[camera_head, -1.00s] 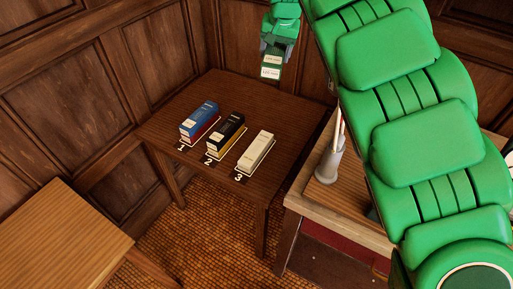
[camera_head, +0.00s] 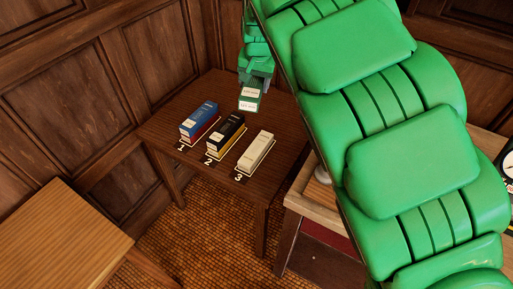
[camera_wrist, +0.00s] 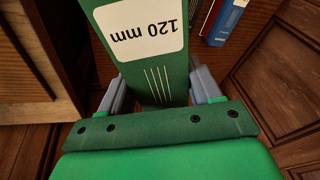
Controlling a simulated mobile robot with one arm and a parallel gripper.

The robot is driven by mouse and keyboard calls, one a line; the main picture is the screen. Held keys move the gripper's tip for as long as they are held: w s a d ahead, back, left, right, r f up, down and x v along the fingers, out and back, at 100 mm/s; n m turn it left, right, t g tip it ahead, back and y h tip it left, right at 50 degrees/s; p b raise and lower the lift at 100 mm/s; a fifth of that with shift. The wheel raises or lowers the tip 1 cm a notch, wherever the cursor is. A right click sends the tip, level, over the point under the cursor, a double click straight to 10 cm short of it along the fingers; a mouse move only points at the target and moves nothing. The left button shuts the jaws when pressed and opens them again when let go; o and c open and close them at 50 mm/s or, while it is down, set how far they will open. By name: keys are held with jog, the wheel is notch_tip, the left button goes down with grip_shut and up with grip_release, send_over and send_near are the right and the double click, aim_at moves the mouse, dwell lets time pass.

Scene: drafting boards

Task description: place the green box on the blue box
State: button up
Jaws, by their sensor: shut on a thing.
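The green box (camera_head: 250,99) has white labels and hangs from my gripper (camera_head: 256,80) above the back right part of the dark table. In the wrist view the green box (camera_wrist: 135,73) shows a "120 mm" label and sits between both fingers of my gripper (camera_wrist: 162,88). The blue box (camera_head: 199,114) lies on top of a red box at spot 1, left of the green box in the head view. The blue box (camera_wrist: 226,20) also shows at the upper right of the wrist view, apart from the green box.
A black box (camera_head: 229,128) lies on a yellow one at spot 2. A cream box (camera_head: 257,151) lies at spot 3. The dark table (camera_head: 168,125) has bare wood around them. A light wooden table (camera_head: 60,235) stands at the front left, and panelled walls stand behind.

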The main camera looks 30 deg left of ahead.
jog(key=s+d+f, duration=0.4)
jog(key=f, duration=0.3)
jog(key=s+d+f+m, duration=0.1)
jog(key=s+d+f, duration=0.4)
jog(key=f, duration=0.2)
jog(key=shift+d+f, duration=0.3)
jog(key=shift+f, duration=0.05)
jog(key=shift+w, duration=0.1)
send_near(257, 146)
jog(key=shift+a+f, duration=0.15)
jog(key=shift+f, duration=0.25)
jog(key=shift+w+a+f, duration=0.2)
jog(key=shift+a+f, duration=0.05)
jog(key=shift+f, duration=0.25)
jog(key=shift+w+a+f, duration=0.2)
jog(key=shift+a+f, duration=0.05)
jog(key=shift+f, duration=0.2)
jog(key=shift+x, duration=1.55)
jog(key=shift+s+d+f, duration=0.1)
jog(key=shift+d+f, duration=0.1)
jog(key=shift+f, duration=0.05)
